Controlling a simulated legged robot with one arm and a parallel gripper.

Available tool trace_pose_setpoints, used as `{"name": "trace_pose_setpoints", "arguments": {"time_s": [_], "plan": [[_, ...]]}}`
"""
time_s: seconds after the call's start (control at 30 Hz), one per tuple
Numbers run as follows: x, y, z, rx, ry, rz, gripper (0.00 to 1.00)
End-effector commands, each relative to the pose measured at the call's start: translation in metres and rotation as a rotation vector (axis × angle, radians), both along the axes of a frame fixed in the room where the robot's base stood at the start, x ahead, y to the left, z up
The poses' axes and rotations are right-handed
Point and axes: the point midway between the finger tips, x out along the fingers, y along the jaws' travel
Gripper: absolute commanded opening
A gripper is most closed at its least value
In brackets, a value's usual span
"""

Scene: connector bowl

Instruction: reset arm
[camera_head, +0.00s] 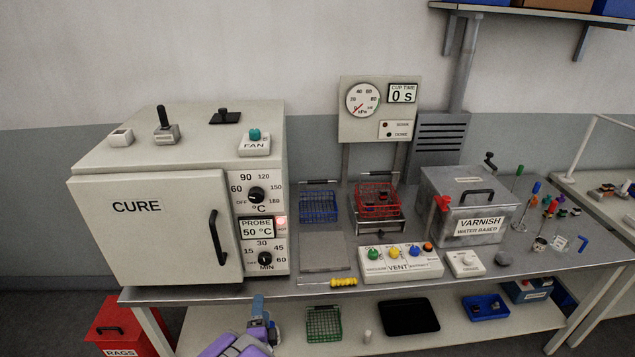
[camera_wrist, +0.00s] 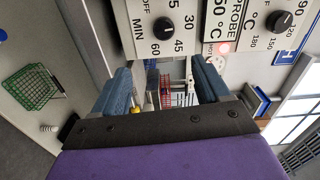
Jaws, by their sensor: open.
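My gripper (camera_head: 262,315) is at the bottom of the head view, in front of the bench's front edge and below the cure oven. Its purple arm part and blue fingers show there. In the wrist view my gripper (camera_wrist: 162,82) has its two blue fingers well apart with no object held between them. The wrist picture is turned sideways. The white cure oven (camera_head: 150,240) has its door shut, and its dial panel (camera_wrist: 170,30) fills the top of the wrist view. A red wire basket shows in the distance between the fingers.
On the bench stand a blue basket (camera_head: 319,206), a red basket (camera_head: 377,196), a vent control box (camera_head: 400,265) and a varnish tank (camera_head: 465,200). The lower shelf holds a green basket (camera_head: 324,324) and a black tray (camera_head: 408,317). A red rags bin (camera_head: 112,328) stands at left.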

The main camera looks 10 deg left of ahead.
Motion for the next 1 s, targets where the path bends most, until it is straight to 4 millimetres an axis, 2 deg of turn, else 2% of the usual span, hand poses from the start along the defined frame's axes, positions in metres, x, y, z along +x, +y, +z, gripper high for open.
{"name": "trace_pose_setpoints", "arguments": {"time_s": [0.27,0.43,0.57,0.73,0.87,1.0], "plan": [[0.030,-0.020,0.020,-0.090,0.139,-0.034,0.75],[0.047,-0.045,0.041,-0.204,0.292,-0.026,0.75],[0.050,-0.067,0.058,-0.293,0.403,0.008,0.75],[0.042,-0.097,0.085,-0.412,0.530,0.082,0.75],[0.026,-0.125,0.104,-0.510,0.622,0.155,0.75],[0.000,-0.157,0.128,-0.612,0.706,0.248,0.75]]}}
